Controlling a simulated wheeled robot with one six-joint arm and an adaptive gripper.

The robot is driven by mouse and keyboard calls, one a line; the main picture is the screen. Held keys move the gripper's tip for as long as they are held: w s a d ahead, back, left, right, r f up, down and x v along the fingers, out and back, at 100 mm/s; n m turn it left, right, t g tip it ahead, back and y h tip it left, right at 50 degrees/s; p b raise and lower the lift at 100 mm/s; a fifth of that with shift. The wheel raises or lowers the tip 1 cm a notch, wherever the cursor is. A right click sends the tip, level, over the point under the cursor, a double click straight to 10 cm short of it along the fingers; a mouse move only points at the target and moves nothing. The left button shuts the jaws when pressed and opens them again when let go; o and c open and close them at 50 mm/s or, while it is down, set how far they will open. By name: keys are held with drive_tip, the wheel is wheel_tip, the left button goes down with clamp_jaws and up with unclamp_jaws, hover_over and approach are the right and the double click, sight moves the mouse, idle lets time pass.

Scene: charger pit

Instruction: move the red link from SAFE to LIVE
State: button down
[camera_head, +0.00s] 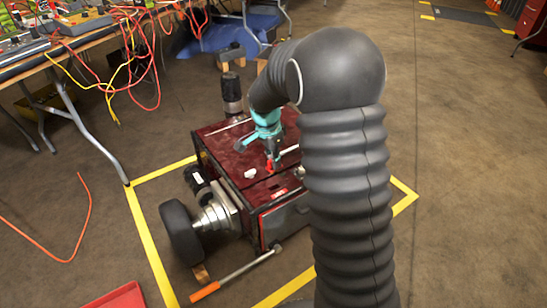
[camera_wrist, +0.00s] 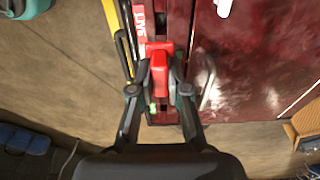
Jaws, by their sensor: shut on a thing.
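The red link (camera_wrist: 160,75) is a small bright red block, seen between my fingers in the wrist view. My gripper (camera_wrist: 160,85) is shut on it, one finger on each side. In the head view the link (camera_head: 270,165) shows as a small red spot below my teal gripper (camera_head: 267,142), over the top of the dark red machine (camera_head: 222,143). A red label with white letters (camera_wrist: 140,20) lies beside the link; I cannot read it surely. My fingers hide the link's lower part, so I cannot tell whether it is seated or lifted. SAFE and LIVE are not legible.
A small white piece (camera_head: 250,173) lies on the machine's top. The machine has a wheel (camera_head: 180,233) and stands inside yellow floor tape (camera_head: 150,245). An orange-handled bar (camera_head: 235,275) lies in front. A cable-strewn bench (camera_head: 60,60) stands at left. Floor at right is clear.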

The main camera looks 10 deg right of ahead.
sight(273, 173)
drive_tip(key=shift+f+b, duration=1.8)
drive_tip(key=shift+f, duration=1.4)
drive_tip(key=shift+f+b, duration=0.85)
drive_tip(key=shift+f, duration=0.55)
drive_tip(key=c, duration=1.1)
unclamp_jaws()
drive_tip(key=shift+o, duration=0.2)
drive_tip(key=shift+r, duration=0.1)
drive_tip(key=r, duration=0.4)
drive_tip(key=a+r, duration=0.1)
drive_tip(key=r, duration=0.6)
drive_tip(key=shift+s+a+r, duration=0.15)
drive_tip(key=shift+a+r, duration=0.1)
drive_tip(key=shift+r, duration=0.15)
